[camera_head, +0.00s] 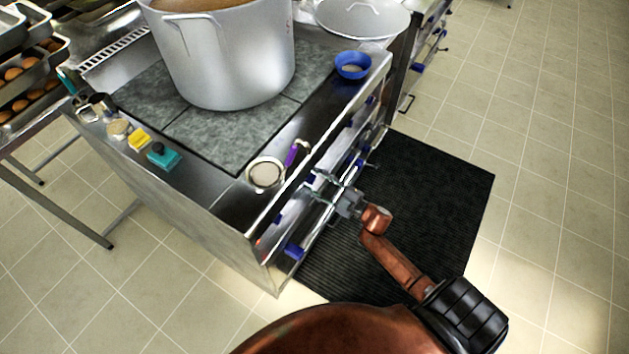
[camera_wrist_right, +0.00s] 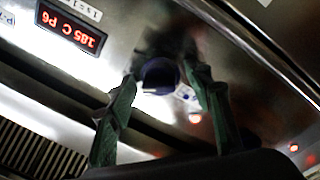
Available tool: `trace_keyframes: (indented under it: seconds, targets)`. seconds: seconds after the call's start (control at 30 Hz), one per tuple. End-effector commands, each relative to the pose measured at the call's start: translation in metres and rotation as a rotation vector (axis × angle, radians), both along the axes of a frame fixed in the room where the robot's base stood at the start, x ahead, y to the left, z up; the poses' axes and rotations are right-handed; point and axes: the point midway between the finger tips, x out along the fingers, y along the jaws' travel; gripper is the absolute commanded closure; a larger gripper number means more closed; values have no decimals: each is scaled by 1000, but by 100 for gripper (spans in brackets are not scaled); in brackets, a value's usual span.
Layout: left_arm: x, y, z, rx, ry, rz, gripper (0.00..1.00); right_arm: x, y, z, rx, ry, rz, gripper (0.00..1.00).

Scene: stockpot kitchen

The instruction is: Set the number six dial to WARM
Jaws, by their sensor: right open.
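My right gripper (camera_head: 316,186) is at the front panel of the stove (camera_head: 225,215), its fingers pointing at the panel. In the right wrist view its two green-grey fingers (camera_wrist_right: 160,88) are apart, one on each side of a dark blue dial (camera_wrist_right: 160,73). Whether they touch the dial I cannot tell. A red display (camera_wrist_right: 72,28) beside it reads 185 C P6, upside down in this view. The dial's pointer and its WARM mark cannot be made out. My left gripper is not in view.
Other blue dials, one of them low at the near corner (camera_head: 293,251), line the stove front. A large stockpot (camera_head: 225,60), a strainer (camera_head: 265,173) with a purple handle and a blue bowl (camera_head: 353,65) stand on top. A black mat (camera_head: 440,185) covers the floor in front.

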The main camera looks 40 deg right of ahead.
Motion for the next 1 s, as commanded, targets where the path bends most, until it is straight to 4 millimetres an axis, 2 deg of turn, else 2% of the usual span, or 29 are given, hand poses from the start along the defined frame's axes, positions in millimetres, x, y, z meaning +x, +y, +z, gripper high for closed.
trace_keyframes:
  seconds: [0.13,0.23,0.5,0.7,0.8,1.0]
  targets:
    - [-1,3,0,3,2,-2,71,-4,-2,0,0,1,-1,53]
    - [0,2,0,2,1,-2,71,-14,-6,-2,0,1,-1,53]
    - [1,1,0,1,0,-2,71,-66,-25,-5,-1,3,-1,53]
    - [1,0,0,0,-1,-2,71,-98,-36,-7,-1,2,-1,53]
    - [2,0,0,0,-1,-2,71,-107,-39,-7,0,1,0,53]
    - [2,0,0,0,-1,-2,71,-113,-42,-7,0,0,0,53]
